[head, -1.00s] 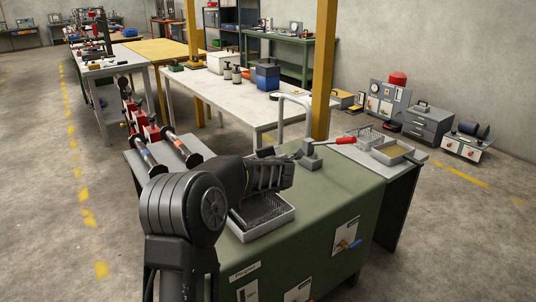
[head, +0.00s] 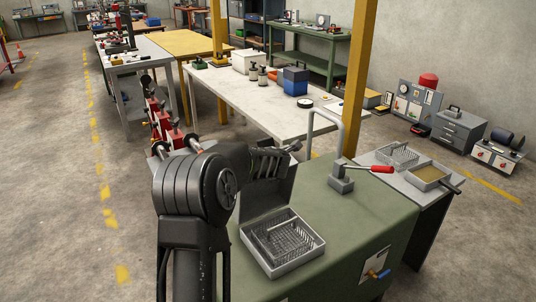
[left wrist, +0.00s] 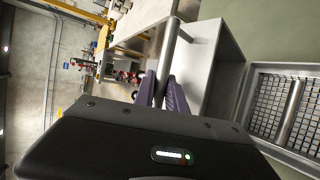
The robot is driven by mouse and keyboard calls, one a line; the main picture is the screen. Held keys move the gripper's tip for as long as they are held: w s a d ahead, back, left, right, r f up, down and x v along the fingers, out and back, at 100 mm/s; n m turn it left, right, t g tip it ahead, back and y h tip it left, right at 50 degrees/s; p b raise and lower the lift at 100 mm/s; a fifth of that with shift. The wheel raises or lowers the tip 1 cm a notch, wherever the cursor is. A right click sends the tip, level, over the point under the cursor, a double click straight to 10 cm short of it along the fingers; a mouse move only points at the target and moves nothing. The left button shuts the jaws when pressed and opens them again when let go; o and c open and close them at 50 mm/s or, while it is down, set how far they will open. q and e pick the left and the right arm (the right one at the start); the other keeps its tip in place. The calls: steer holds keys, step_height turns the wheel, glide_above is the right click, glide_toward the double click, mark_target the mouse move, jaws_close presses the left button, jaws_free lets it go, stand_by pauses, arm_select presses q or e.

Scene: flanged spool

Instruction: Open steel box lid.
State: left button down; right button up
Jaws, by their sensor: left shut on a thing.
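The steel box (head: 283,242) sits on the green bench, a grey tray-like body with a wire basket inside. Its lid (head: 268,193) stands raised, roughly upright, at the box's back edge. My left gripper (head: 284,156) is at the top of the lid. In the left wrist view, the left gripper's fingers (left wrist: 161,91) are shut on the bar handle (left wrist: 172,45) of the lid (left wrist: 208,75). The box's basket (left wrist: 285,112) shows at the right there. My arm and gripper hide part of the lid in the head view. My right gripper is not in view.
Wire and solid trays (head: 430,173) lie on the side table. A white table (head: 250,88) stands behind. Red-and-steel equipment (head: 160,120) stands behind my left arm.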

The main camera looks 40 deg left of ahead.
arm_select(q)
steer(key=shift+a, duration=0.25)
steer(key=c, duration=1.4)
jaws_free()
steer(key=shift+o, duration=0.2)
steer(key=b+v, duration=0.1)
steer(key=v, duration=0.7)
steer(key=shift+w, duration=0.1)
